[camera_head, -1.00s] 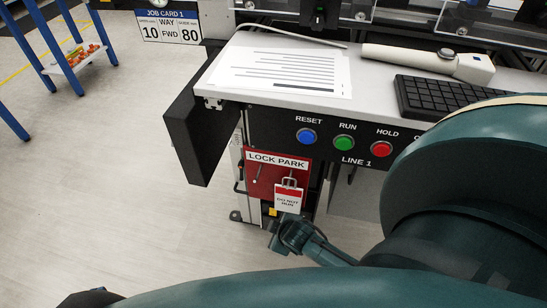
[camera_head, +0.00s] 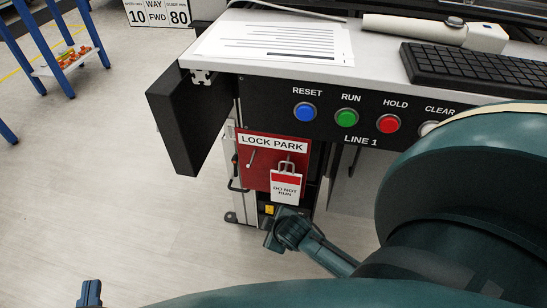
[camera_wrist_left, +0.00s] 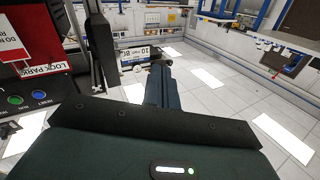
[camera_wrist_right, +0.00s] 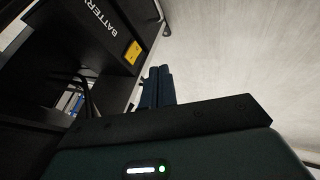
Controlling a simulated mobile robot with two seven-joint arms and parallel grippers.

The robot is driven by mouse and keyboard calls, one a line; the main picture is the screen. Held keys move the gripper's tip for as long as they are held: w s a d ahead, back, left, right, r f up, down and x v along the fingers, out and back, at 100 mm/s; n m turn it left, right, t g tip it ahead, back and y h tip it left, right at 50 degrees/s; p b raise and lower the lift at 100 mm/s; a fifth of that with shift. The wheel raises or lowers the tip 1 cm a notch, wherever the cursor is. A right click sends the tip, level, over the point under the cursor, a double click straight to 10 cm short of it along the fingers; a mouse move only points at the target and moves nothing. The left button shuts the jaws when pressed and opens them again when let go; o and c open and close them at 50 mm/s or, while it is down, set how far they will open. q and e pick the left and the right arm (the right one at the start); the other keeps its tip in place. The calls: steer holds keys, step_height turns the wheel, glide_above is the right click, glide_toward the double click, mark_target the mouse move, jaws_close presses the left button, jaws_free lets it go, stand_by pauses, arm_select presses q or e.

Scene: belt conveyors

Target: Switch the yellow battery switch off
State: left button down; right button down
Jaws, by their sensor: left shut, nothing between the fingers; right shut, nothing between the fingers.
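The yellow battery switch (camera_head: 269,210) sits low on the dark console, below the red lock park board (camera_head: 257,176). In the right wrist view the switch (camera_wrist_right: 133,53) is a yellow block beside white BATTERY lettering. My right gripper (camera_wrist_right: 160,72) is shut and empty; its fingers are near the switch, apart from it in that view. In the head view the right wrist (camera_head: 290,230) is just below the switch. My left gripper (camera_head: 89,290) is shut and empty at the bottom left, away from the switch; its fingers (camera_wrist_left: 157,75) also show in the left wrist view.
A DO NOT RUN tag (camera_head: 285,187) hangs by a padlock on the red board, above the switch. Reset, run and hold buttons (camera_head: 346,118) line the console front. A black block (camera_head: 183,120) juts out at its left.

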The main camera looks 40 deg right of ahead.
steer(key=b+x, duration=0.1)
steer(key=x, duration=0.2)
steer(key=d+b+x, duration=0.1)
steer(key=b+x, duration=0.1)
steer(key=x, duration=0.1)
steer(key=d+b+x, duration=0.1)
steer(key=x, duration=0.2)
steer(key=shift+w+r+b, duration=0.35)
steer(key=shift+w+r, duration=0.05)
steer(key=shift+r, duration=0.05)
steer(key=shift+w+d, duration=0.35)
steer(key=shift+w, duration=0.05)
arm_select(q)
steer(key=shift+d+t+h, duration=0.6)
steer(key=shift+d+h, duration=0.15)
steer(key=shift+h, duration=0.25)
